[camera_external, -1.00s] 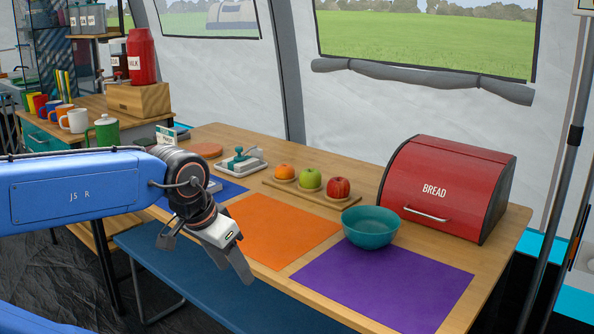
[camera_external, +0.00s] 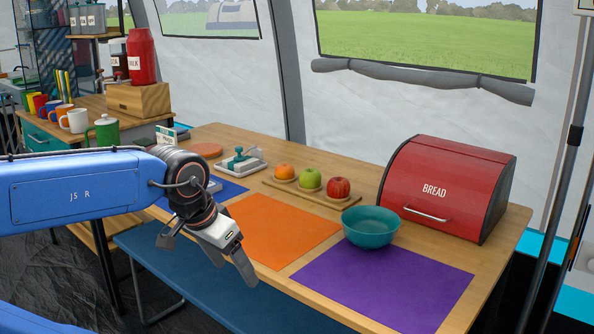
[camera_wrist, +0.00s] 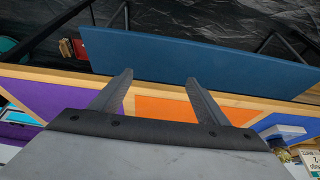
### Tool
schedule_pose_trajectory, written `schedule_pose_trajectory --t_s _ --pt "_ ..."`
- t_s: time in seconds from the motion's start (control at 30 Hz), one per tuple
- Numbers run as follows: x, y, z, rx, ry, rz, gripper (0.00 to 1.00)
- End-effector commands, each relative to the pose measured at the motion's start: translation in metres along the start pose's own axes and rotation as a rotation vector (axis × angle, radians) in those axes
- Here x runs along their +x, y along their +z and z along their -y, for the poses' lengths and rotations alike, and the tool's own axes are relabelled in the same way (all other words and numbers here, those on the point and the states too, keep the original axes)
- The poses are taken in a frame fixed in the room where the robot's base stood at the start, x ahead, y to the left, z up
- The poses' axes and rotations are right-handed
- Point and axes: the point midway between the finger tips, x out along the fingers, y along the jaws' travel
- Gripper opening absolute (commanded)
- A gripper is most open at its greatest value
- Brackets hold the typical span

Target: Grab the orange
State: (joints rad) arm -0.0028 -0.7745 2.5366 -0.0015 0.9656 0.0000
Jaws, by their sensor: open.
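The orange (camera_external: 285,172) sits at the left end of a small wooden board (camera_external: 318,194) on the table, beside a green apple (camera_external: 310,179) and a red apple (camera_external: 338,187). My gripper (camera_external: 232,270) is open and empty, pointing down in front of the table's near edge, over the blue bench. It is well apart from the orange, to its lower left. In the wrist view my two gripper fingers (camera_wrist: 158,88) are spread, with the bench and table edge beyond them. The orange does not show in the wrist view.
A teal bowl (camera_external: 371,228) stands right of the board, near a red bread box (camera_external: 447,188). A white tray with a teal-handled item (camera_external: 240,160) is left of the orange. The blue bench (camera_wrist: 200,62) runs along the table.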

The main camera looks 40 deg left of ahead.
Motion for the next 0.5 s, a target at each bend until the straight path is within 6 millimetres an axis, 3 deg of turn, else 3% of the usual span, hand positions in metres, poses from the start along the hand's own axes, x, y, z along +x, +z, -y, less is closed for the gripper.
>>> schedule_pose_trajectory --t_s 0.27,0.37,0.5 --pt "-0.003 -0.007 0.001 -0.015 -0.003 0.004 0.69" --pt "-0.011 -0.025 0.004 -0.056 -0.010 0.016 0.69" --pt "-0.027 -0.068 0.013 -0.155 -0.030 0.041 0.69"
